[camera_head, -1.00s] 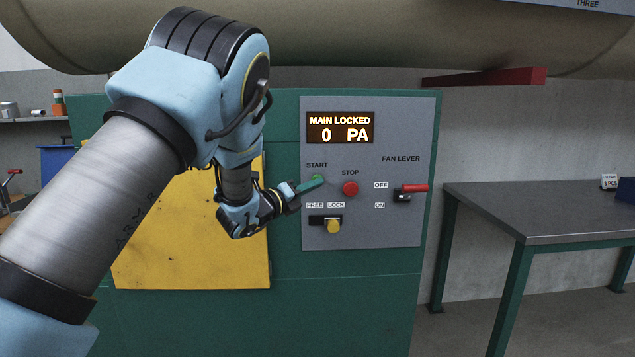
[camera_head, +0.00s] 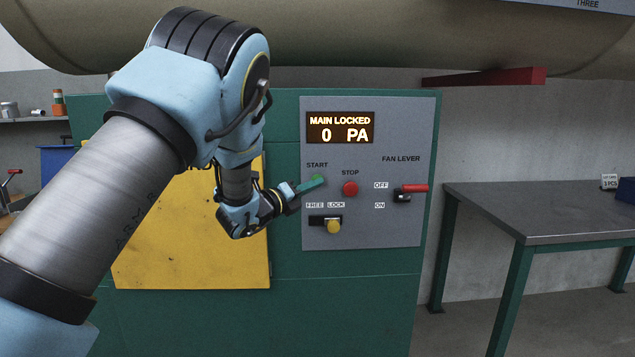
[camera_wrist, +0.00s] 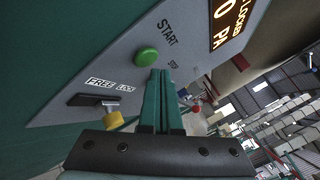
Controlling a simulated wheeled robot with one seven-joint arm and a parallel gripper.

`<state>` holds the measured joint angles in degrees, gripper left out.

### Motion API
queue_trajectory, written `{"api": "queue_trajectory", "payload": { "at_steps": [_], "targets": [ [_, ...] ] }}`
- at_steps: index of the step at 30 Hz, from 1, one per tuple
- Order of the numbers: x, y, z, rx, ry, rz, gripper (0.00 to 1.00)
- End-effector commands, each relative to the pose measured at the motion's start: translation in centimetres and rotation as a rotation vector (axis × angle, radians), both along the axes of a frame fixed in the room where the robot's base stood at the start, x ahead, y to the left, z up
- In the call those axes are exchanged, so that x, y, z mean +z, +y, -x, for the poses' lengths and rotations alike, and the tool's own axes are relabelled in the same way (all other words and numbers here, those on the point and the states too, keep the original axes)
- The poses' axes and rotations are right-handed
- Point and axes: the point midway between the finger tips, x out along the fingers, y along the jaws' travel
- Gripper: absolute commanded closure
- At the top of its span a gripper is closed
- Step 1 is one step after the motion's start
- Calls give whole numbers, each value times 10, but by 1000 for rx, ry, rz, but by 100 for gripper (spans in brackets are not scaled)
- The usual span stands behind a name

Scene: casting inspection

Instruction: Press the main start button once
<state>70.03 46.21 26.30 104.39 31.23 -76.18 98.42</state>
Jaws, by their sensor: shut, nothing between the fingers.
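The green start button (camera_wrist: 146,57) sits under the word START on a grey control panel (camera_head: 410,232). In the wrist view my gripper (camera_wrist: 159,72) has its two green fingers together and empty, with the tips just beside the button's lower right edge. I cannot tell whether they touch it. In the head view my gripper (camera_head: 312,183) reaches the panel from the left, and its tips overlap the start button (camera_head: 319,178). The display (camera_head: 340,127) reads MAIN LOCKED, 0 PA.
A red stop button (camera_head: 350,189) is just right of start. Below is a yellow knob (camera_head: 334,227) on a slot marked FREE and LOCK, at the LOCK end. A red fan lever (camera_head: 413,188) is level with OFF. A table (camera_head: 545,212) stands at right.

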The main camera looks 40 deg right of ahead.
Motion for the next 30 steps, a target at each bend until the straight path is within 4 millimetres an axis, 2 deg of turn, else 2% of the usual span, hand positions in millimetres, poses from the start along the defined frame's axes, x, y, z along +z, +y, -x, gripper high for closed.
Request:
{"api": "queue_trajectory", "payload": {
  "at_steps": [30],
  "targets": [
    [0, -6, -7, 0, 0, 0, 100]
  ]
}}
